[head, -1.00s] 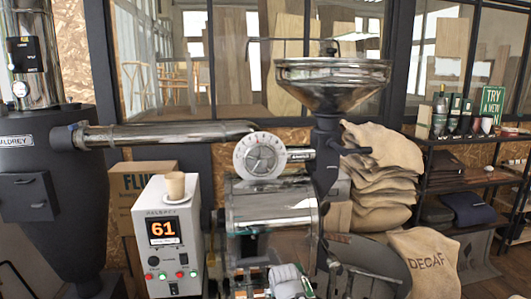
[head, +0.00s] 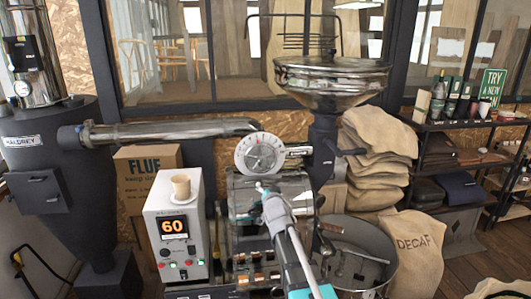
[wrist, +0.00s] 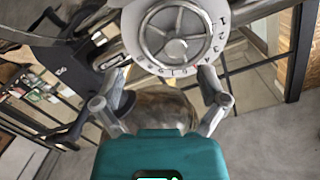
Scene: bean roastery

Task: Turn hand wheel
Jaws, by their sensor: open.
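The hand wheel (head: 260,155) is a silver spoked wheel on a round white dial with numbers, high on the front of the roaster, below and left of the hopper. In the wrist view the wheel (wrist: 178,32) is at the top centre, just beyond the fingertips. My gripper (wrist: 165,75) is open, its two fingers spread wide with nothing between them. It appears apart from the wheel. In the head view my gripper (head: 262,188) is just below the dial, with the arm coming up from the bottom. The dial's lower edge is close to it.
A white control box (head: 174,240) reading 60, with a cup (head: 181,186) on top, stands left of the roaster. A steel hopper (head: 331,82) is above right. A round cooling tray (head: 350,255) is at lower right. A horizontal pipe (head: 165,134) runs left.

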